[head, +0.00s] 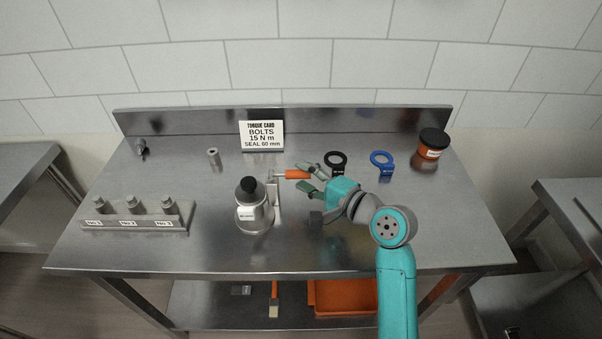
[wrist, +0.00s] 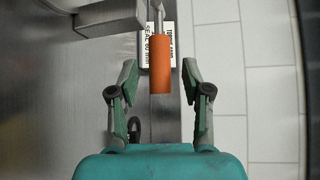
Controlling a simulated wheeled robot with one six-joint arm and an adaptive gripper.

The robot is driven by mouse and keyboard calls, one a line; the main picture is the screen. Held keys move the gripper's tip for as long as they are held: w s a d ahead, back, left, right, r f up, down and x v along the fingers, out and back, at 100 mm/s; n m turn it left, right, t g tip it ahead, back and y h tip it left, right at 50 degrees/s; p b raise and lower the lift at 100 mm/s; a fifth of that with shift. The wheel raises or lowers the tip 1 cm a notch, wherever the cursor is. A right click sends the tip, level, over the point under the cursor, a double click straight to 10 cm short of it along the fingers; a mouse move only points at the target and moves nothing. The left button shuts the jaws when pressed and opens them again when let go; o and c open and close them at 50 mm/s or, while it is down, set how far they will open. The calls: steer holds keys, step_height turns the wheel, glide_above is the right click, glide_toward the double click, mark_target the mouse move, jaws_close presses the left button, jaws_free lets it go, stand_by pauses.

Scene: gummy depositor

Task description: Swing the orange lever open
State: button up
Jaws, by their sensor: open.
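The orange lever (head: 298,174) sticks out to the right from the metal depositor (head: 254,212), which stands near the middle of the steel table. My gripper (head: 312,179) is at the lever's free end, with its fingers apart. In the wrist view the orange lever (wrist: 160,65) lies between and ahead of the two open fingers (wrist: 160,80), touching neither as far as I can see. Its thin metal shaft runs to the top of the picture. The grey bracket (wrist: 110,17) of the depositor shows at the upper left.
A torque card (head: 262,136) stands at the back. A block with bolts (head: 137,218) is at left. The front right of the table is clear.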

steer(key=shift+x, duration=0.95)
jaws_close()
